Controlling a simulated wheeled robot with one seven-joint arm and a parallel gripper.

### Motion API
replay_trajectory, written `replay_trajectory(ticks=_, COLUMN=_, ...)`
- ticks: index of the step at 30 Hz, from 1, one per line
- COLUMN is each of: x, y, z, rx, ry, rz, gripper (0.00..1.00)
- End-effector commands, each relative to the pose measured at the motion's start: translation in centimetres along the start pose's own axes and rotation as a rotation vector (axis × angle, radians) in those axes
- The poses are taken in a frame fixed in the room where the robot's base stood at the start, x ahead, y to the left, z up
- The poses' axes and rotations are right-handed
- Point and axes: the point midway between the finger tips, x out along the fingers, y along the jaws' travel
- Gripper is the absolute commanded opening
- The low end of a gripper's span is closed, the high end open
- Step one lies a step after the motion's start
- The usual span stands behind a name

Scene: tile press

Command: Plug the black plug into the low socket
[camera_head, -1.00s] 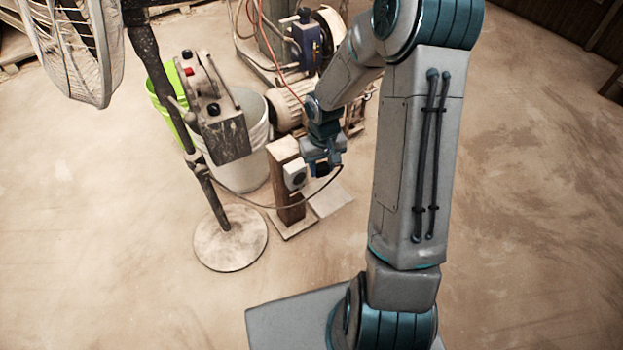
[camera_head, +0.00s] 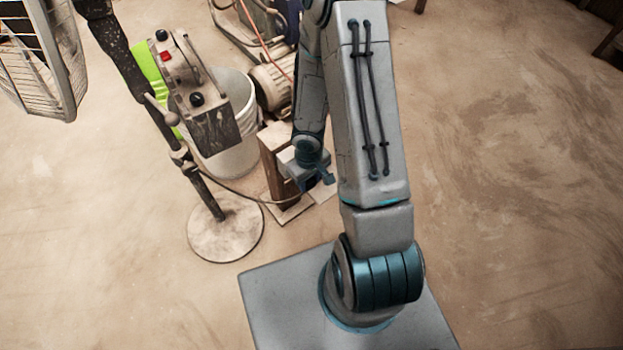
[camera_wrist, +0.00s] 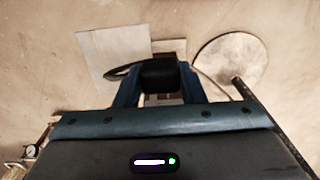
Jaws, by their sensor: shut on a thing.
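My gripper (camera_head: 306,178) is low beside the wooden post (camera_head: 270,165) in the head view. In the wrist view my gripper (camera_wrist: 160,84) has its two blue fingers shut on the black plug (camera_wrist: 160,74). In the head view the cable (camera_head: 240,197) runs from the fan stand towards my gripper, and the plug is hidden. The low socket on the post is hidden or hard to make out behind my gripper, so I cannot tell whether the plug touches it.
A fan stand with a round base (camera_head: 226,236) stands left of the post. A control box (camera_head: 205,110), a white bucket (camera_head: 236,150) and a motor (camera_head: 272,85) are close behind. A pale plate (camera_wrist: 110,52) lies on the floor. The floor on the right is clear.

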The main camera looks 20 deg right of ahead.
Motion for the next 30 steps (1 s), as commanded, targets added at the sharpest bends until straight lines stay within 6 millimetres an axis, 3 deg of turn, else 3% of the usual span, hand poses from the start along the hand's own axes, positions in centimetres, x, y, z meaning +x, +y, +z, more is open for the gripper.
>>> replay_trajectory(ticks=12, x=-0.3, y=-0.2, z=-3.6, rx=-0.002, ry=0.0, rz=-0.001, gripper=0.13)
replay_trajectory(ticks=30, x=-0.1, y=-0.2, z=-4.5, rx=-0.003, ry=0.001, rz=0.0, gripper=0.13)
